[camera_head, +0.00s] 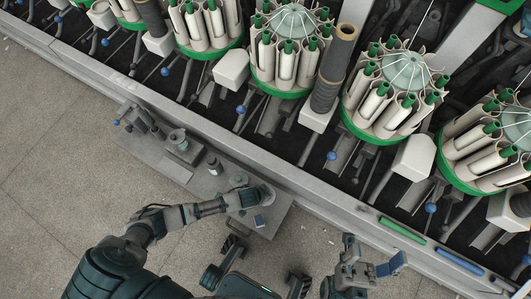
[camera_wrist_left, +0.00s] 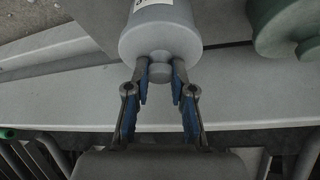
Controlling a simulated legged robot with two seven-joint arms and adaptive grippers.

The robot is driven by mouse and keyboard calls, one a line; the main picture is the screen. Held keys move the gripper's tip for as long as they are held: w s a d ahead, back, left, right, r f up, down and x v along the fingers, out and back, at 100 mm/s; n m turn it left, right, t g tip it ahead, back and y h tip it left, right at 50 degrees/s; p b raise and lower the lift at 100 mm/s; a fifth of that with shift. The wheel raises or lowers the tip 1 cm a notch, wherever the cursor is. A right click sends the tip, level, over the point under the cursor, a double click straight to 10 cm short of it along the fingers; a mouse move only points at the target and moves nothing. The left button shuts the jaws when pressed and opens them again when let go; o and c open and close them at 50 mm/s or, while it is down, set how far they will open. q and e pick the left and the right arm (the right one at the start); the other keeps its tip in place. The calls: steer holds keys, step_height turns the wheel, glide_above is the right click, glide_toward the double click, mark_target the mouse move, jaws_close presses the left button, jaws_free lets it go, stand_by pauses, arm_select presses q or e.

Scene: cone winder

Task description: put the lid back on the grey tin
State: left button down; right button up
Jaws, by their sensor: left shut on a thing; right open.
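In the left wrist view the grey tin (camera_wrist_left: 160,12) is a pale cylinder with a dark mark on its side. Its lid (camera_wrist_left: 160,42) is a wider grey disc with a small knob (camera_wrist_left: 160,71). My left gripper (camera_wrist_left: 160,75) is shut on the knob, one blue-padded finger on each side. The lid is lined up with the tin; whether it is fully seated I cannot tell. In the head view my left gripper (camera_head: 250,197) is over the bench's right end, largely covering the tin and lid. My right gripper (camera_head: 372,262) is open and empty, off the bench.
A grey-green jar (camera_head: 238,179) stands close by the tin. A small bottle (camera_head: 213,164) and a larger canister (camera_head: 178,140) stand farther left on the grey bench (camera_head: 150,152). The winder's rail (camera_head: 330,205) runs behind the bench. Floor is clear at left.

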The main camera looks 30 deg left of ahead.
arm_select(q)
steer(key=shift+c, duration=2.2)
jaws_free()
